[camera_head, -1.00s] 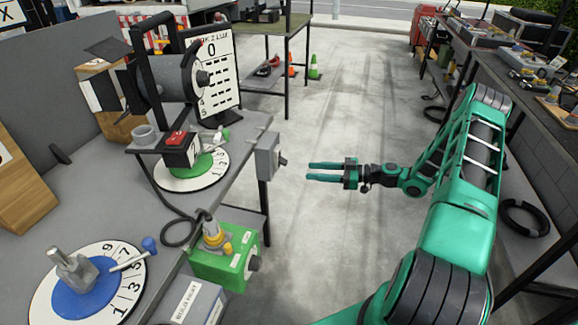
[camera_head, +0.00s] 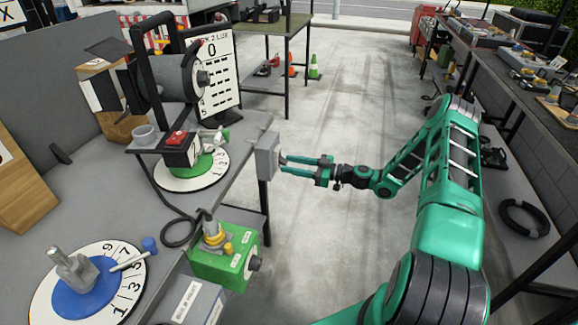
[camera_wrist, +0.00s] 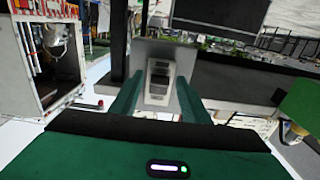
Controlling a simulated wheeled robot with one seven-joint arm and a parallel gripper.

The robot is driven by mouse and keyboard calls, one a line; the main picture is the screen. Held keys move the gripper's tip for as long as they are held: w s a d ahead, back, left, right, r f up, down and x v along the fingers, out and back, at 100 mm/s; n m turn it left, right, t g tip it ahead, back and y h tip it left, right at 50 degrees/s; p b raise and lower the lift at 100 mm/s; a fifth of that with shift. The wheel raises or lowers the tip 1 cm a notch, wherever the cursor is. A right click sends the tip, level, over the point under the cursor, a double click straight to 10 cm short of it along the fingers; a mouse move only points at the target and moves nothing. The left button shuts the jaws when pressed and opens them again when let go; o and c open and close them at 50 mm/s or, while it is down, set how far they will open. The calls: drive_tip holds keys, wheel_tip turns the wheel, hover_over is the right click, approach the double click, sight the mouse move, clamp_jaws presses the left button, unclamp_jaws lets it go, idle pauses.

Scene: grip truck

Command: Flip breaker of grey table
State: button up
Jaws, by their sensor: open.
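The grey table (camera_head: 75,195) fills the left of the head view. A grey breaker box (camera_head: 267,157) is mounted at its right edge, and its switch faces my gripper. My gripper (camera_head: 290,166) is open, with its green fingertips close to the front of the box. In the wrist view the breaker box (camera_wrist: 183,108) lies straight ahead, with its dark switch (camera_wrist: 159,77) between the two fingers (camera_wrist: 158,103). I cannot tell whether the fingers touch the switch.
A green box (camera_head: 225,268) with a knob hangs on the table edge nearer to me. Numbered dials (camera_head: 130,290) and a lamp device stand on the table. Another workbench (camera_head: 530,95) runs along the right.

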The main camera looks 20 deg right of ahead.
drive_tip(key=shift+w+a, duration=0.25)
drive_tip(key=shift+a, duration=0.1)
drive_tip(key=c, duration=1.1)
drive_tip(key=shift+o, duration=0.2)
